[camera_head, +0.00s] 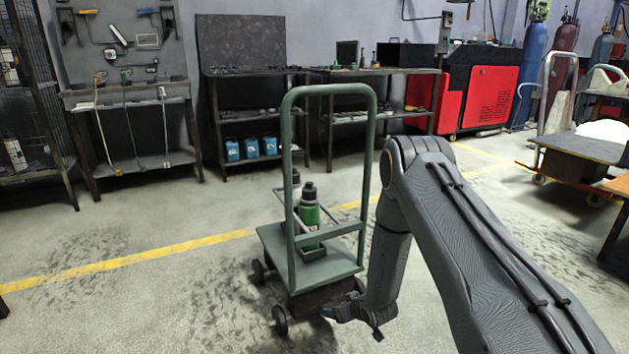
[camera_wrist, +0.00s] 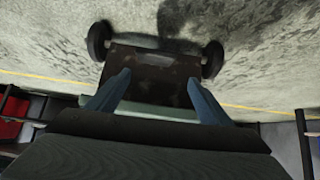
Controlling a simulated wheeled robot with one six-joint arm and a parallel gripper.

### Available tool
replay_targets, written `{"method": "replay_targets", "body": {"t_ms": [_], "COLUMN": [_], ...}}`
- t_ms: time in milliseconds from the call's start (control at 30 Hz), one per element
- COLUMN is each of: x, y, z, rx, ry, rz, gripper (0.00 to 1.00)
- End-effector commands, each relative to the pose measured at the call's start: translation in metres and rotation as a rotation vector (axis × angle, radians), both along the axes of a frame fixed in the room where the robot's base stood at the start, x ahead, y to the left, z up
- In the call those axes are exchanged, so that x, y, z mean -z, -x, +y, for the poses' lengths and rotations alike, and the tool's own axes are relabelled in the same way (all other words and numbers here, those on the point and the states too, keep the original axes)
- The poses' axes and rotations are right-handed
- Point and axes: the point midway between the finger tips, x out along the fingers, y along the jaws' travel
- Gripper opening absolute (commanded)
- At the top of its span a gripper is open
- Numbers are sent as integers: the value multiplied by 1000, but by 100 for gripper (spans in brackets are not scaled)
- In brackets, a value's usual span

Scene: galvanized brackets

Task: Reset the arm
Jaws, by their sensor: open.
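My gripper (camera_head: 358,318) hangs low at the end of my arm, which bends down on the right of the head view. In the wrist view my gripper (camera_wrist: 158,93) shows two bluish fingers spread apart with nothing between them. Beyond the fingers is the dark underside or end of a green cart (camera_wrist: 155,68), with a wheel on each side. In the head view the green cart (camera_head: 330,266) stands just left of my forearm, close to the gripper. I cannot tell whether they touch.
The cart carries a green bottle (camera_head: 309,215) with a dark cap. Dark shelving (camera_head: 265,125) and a red machine (camera_head: 490,95) stand along the back wall. A flat trolley (camera_head: 580,145) stands at the right. The concrete floor (camera_head: 130,290) at the left is clear.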

Motion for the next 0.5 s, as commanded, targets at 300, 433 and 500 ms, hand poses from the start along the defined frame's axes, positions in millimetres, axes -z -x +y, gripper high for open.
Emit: {"method": "replay_targets", "body": {"t_ms": [300, 433, 500], "x": [-118, -163, -186], "y": [23, 50, 68], "z": [58, 79, 89], "rx": [-14, -19, -21], "ry": [102, 136, 151], "rz": [130, 190, 222], "gripper": [73, 73, 73]}}
